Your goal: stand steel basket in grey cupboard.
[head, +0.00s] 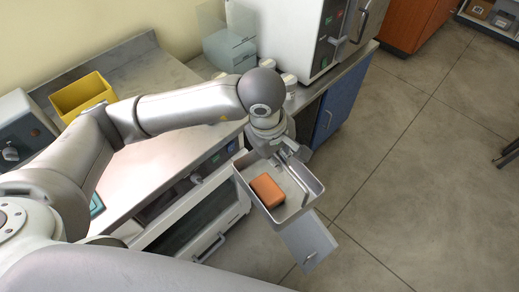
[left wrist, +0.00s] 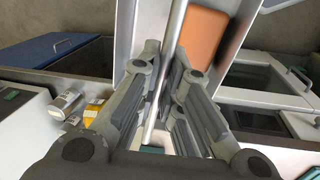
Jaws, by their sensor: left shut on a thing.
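The steel basket (head: 312,184) is a shallow open tray holding an orange-brown block (head: 266,190). My left gripper (head: 291,160) is shut on the basket's bar at its far side and holds it in the air in front of the counter. In the left wrist view the steel bar (left wrist: 174,35) runs between the fingers of my left gripper (left wrist: 165,75), with the block (left wrist: 203,38) beside it. A grey door panel (head: 307,242) with a small handle shows below the basket, partly hidden by it. I cannot tell whether it belongs to the grey cupboard. My right gripper is out of view.
A white glass-fronted unit (head: 205,222) sits under the counter (head: 150,165), left of the basket. A blue door (head: 336,103) is farther back. A yellow bin (head: 82,97) and a white machine (head: 285,35) stand on the counter. The floor (head: 420,180) to the right is clear.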

